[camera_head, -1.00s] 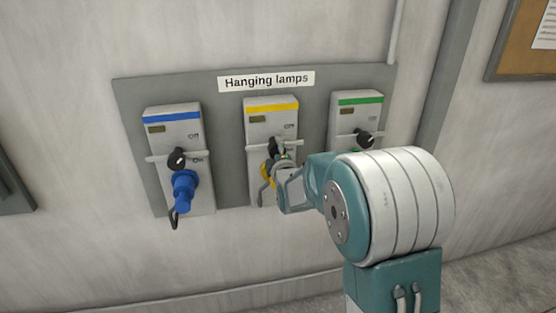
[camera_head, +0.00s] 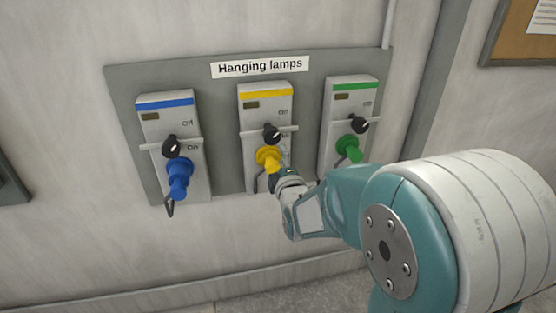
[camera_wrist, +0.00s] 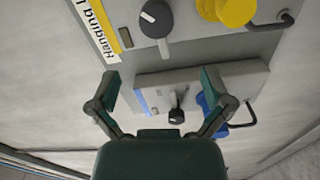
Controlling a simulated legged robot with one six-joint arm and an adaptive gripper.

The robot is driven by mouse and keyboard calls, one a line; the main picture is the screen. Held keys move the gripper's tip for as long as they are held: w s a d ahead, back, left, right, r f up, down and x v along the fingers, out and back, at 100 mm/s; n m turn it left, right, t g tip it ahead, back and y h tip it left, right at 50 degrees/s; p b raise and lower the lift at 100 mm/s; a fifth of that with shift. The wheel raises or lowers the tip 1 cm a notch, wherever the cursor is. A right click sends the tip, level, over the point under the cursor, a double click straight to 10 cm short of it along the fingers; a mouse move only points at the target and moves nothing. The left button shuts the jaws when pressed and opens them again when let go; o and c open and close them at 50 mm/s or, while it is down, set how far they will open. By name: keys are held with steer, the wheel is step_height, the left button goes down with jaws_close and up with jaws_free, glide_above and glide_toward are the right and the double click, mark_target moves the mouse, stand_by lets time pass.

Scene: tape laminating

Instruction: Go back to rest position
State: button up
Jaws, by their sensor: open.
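My gripper (camera_wrist: 158,82) is open and empty in the wrist view, its two fingers spread apart in front of the panel. In the head view my gripper (camera_head: 284,178) is in front of and just below the yellow-striped box (camera_head: 266,103). That box has a black knob (camera_head: 272,131) and a yellow plug (camera_head: 268,157), partly beside my gripper. In the wrist view the yellow plug (camera_wrist: 236,11) is at the top, apart from the fingers, and the blue-striped box (camera_wrist: 200,78) lies beyond them.
The grey panel (camera_head: 225,90) labelled "Hanging lamps" also carries a blue-striped box (camera_head: 166,103) with a blue plug (camera_head: 179,178) and a green-striped box (camera_head: 353,98) with a green plug (camera_head: 351,149). A cork board (camera_head: 520,40) hangs at upper right. The wall below the panel is clear.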

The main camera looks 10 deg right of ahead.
steer(key=s+m+g, duration=1.2)
steer(key=s+m, duration=0.4)
steer(key=s, duration=1.3)
steer(key=shift+s+d+r, duration=0.15)
steer(key=shift+s+d, duration=0.1)
steer(key=shift+s, duration=0.05)
